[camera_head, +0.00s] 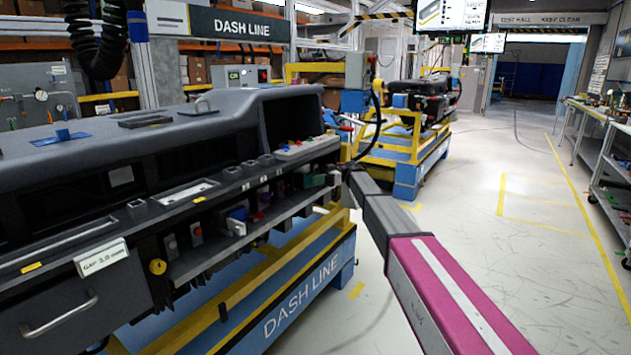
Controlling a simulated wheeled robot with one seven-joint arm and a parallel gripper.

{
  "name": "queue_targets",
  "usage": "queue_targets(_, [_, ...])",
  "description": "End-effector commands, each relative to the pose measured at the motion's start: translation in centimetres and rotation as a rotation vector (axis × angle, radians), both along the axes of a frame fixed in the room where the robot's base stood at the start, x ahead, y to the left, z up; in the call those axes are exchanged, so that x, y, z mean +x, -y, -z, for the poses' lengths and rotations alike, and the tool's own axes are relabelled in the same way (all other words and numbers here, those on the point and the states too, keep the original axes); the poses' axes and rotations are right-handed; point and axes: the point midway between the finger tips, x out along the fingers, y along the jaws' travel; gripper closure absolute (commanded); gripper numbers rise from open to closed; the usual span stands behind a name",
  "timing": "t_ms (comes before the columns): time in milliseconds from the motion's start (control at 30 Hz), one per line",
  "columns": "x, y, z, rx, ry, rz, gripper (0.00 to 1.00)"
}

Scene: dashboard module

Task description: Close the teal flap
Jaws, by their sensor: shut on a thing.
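My arm reaches in from the lower right, magenta then dark grey, to the right end of the dashboard module (230,110). My gripper (341,175) is small and dark at the arm's far end, at the module's lower right shelf. A small teal-green piece, which looks like the teal flap (332,178), is right at the fingertips. My gripper is shut on it. How far the flap stands open is too small to tell, and the arm's end partly hides the contact.
The module's shelf carries several small coloured parts, among them a blue and white one (237,220) and a yellow knob (158,267). A blue and yellow stand (300,290) bears the module. A second cart (405,150) is behind.

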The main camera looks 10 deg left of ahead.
Motion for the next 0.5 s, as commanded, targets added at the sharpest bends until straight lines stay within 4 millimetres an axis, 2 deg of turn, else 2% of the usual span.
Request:
queue_targets(467, [-0.41,0.04,0.03,0.0,0.0,-0.02,0.97])
queue_targets(500, [-0.41,0.04,0.03,0.0,0.0,-0.021,0.6])
